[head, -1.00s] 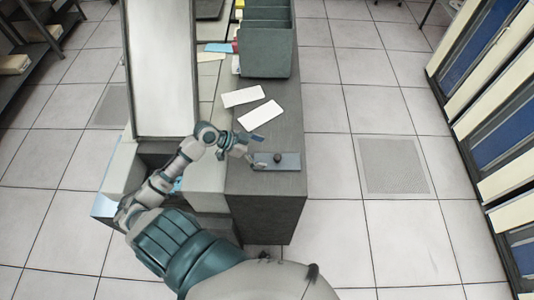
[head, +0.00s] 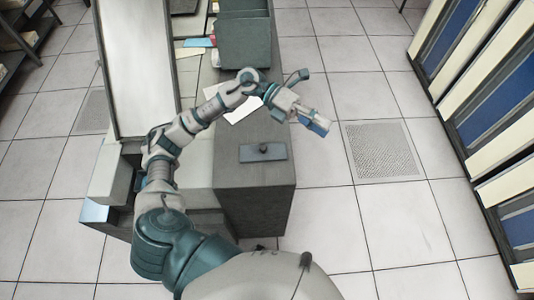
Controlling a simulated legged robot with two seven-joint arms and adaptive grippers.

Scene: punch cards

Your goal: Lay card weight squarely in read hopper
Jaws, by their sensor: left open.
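My left gripper (head: 310,102) is open and empty. It is beyond and to the right of the plate, apart from it, out past the cabinet's right edge. My left arm crosses over the machine and part of the cabinet top. I cannot tell for sure which part of the machine is the read hopper. My right gripper is not in view.
A white card (head: 240,112) lies partly hidden behind my arm. A grey-green open bin (head: 245,45) stands farther back. A large pale sloping panel (head: 137,65) rises at left. Cabinets with blue and cream panels (head: 485,120) line the right, with free floor between.

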